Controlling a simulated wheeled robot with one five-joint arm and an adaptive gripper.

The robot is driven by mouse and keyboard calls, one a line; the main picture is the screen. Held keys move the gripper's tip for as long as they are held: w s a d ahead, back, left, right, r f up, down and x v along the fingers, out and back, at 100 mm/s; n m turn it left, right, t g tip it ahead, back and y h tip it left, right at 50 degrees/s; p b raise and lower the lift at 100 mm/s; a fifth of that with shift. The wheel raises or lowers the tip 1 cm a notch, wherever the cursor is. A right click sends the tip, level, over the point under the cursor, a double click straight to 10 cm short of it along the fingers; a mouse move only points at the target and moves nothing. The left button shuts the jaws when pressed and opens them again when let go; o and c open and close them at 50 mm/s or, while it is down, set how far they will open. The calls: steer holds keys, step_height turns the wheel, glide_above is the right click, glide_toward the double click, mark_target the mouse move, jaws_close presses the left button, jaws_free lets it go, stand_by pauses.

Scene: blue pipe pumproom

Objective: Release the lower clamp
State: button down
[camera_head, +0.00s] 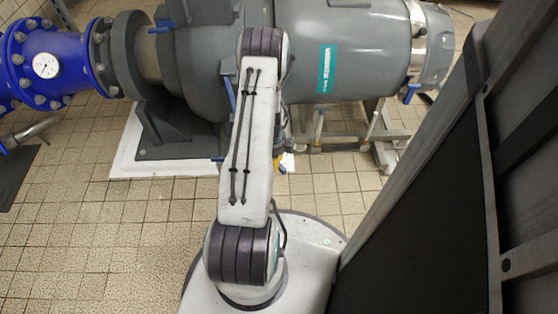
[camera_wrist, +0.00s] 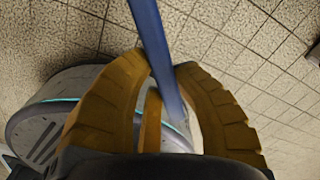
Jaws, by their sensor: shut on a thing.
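In the wrist view my gripper (camera_wrist: 162,67) has its yellow-brown fingers closed around a blue bar-like handle (camera_wrist: 150,25), with a fingertip on each side of it. The bar runs from the top edge down between the fingers. In the head view my arm hides most of my gripper (camera_head: 279,161); only a bit of yellow shows beside the arm, below the grey pump housing. A small blue piece (camera_head: 217,159) shows just left of the arm at that height. I cannot tell whether it is the held handle. The lower clamp's body is hidden.
The grey pump housing (camera_head: 365,60) lies behind my arm, with blue handles at its upper left (camera_head: 160,28), middle (camera_head: 230,93) and right (camera_head: 411,92). A blue pipe (camera_head: 70,55) with a gauge is at left. A dark cabinet (camera_head: 430,210) stands close at right.

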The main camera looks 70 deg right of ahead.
steer(key=shift+w+a+m, duration=0.3)
steer(key=shift+a, duration=0.3)
steer(key=shift+f, duration=0.1)
steer(key=c, duration=0.9)
jaws_free()
steer(key=shift+d, duration=0.1)
steer(key=shift+c, duration=0.2)
